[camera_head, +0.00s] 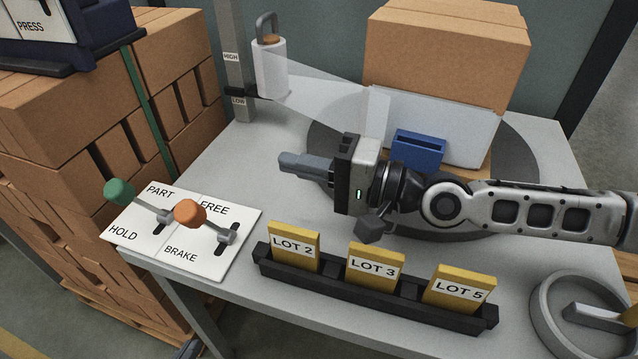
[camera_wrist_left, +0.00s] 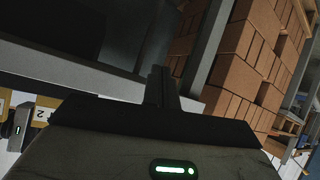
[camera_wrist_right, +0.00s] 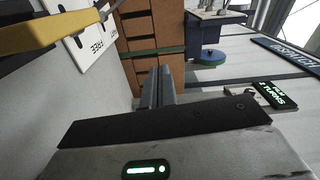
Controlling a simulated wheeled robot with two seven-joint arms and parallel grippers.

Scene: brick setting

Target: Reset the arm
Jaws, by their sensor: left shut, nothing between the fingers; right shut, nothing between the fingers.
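My right gripper (camera_head: 285,163) comes in from the right over the grey table, with its fingers shut and empty, pointing left. Its closed fingers also show in the right wrist view (camera_wrist_right: 158,85). My left gripper shows in the left wrist view (camera_wrist_left: 160,85), its fingers shut and empty; in the head view only a small grey piece, perhaps its tip, shows at the bottom edge. A white lever panel (camera_head: 150,238) marked PART, HOLD, FREE and BRAKE carries a green-knobbed lever (camera_head: 118,191) and an orange-knobbed lever (camera_head: 190,212), both leaning left.
A black rack (camera_head: 350,297) holds yellow LOT 2, LOT 3 and LOT 5 cards. Behind my right gripper stand a blue holder (camera_head: 417,150) and a cardboard box (camera_head: 445,50) on a round turntable. Clear film runs from a roll (camera_head: 270,70) beside a post (camera_head: 233,65) marked HIGH and LOW.

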